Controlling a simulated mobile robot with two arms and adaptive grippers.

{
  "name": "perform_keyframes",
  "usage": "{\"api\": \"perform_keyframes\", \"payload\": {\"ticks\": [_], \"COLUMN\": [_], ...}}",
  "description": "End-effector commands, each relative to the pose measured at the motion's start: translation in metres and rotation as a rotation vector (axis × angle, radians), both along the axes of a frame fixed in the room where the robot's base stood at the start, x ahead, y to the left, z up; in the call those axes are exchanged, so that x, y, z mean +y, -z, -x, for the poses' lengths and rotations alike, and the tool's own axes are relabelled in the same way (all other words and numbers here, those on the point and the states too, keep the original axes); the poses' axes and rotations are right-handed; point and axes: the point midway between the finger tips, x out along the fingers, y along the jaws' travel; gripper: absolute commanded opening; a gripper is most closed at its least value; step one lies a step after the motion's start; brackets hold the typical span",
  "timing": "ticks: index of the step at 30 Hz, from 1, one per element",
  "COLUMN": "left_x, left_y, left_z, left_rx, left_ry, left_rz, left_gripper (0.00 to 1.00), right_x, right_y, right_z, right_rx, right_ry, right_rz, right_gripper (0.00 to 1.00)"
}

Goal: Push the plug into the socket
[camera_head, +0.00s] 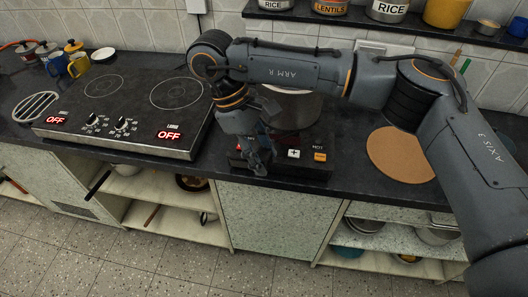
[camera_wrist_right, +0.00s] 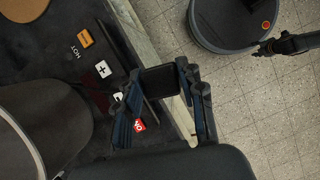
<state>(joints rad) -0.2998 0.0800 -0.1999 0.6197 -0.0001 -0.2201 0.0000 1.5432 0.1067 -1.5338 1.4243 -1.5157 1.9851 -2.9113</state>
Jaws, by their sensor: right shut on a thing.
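My right gripper (camera_head: 258,165) is low over the front edge of the dark counter, in front of the left part of a black panel with buttons. In the right wrist view its two fingers (camera_wrist_right: 160,82) are closed on a small dark block (camera_wrist_right: 158,80). I cannot tell whether this block is the plug; no prongs or cord show. A pale plate (camera_head: 388,46) on the tiled wall, partly behind my right arm, may be the socket; its face is mostly hidden. A dark arm end (camera_wrist_right: 272,47), probably my left gripper, is at the right of the wrist view.
The panel has a plus button (camera_head: 293,154) and an orange button (camera_head: 320,156). A steel pot (camera_head: 295,105) stands behind it, close to my gripper. A hob (camera_head: 125,110) reading OFF is on the left, a round cork mat (camera_head: 400,155) on the right. Open shelves are below.

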Motion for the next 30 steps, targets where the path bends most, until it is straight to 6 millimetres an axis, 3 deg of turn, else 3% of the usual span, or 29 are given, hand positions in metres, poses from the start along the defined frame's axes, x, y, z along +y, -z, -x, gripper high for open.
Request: {"api": "perform_keyframes", "payload": {"ticks": [8,21,30], "left_x": [0.000,-0.001,-0.001], "left_y": [0.000,0.000,0.000], "left_z": [0.000,0.000,0.000], "left_rx": [0.000,0.000,-0.001], "left_ry": [0.000,0.000,0.000], "left_rz": [0.000,0.001,0.001], "left_gripper": [0.40,0.40,0.40], "right_x": [-0.014,-0.070,-0.080], "right_y": [-0.017,-0.086,-0.101], "right_z": [0.009,0.051,0.060], "right_rx": [0.000,0.000,0.000], "right_ry": [0.111,0.597,0.703], "right_rz": [-0.003,-0.002,0.000], "right_gripper": [0.11,0.11,0.11]}}
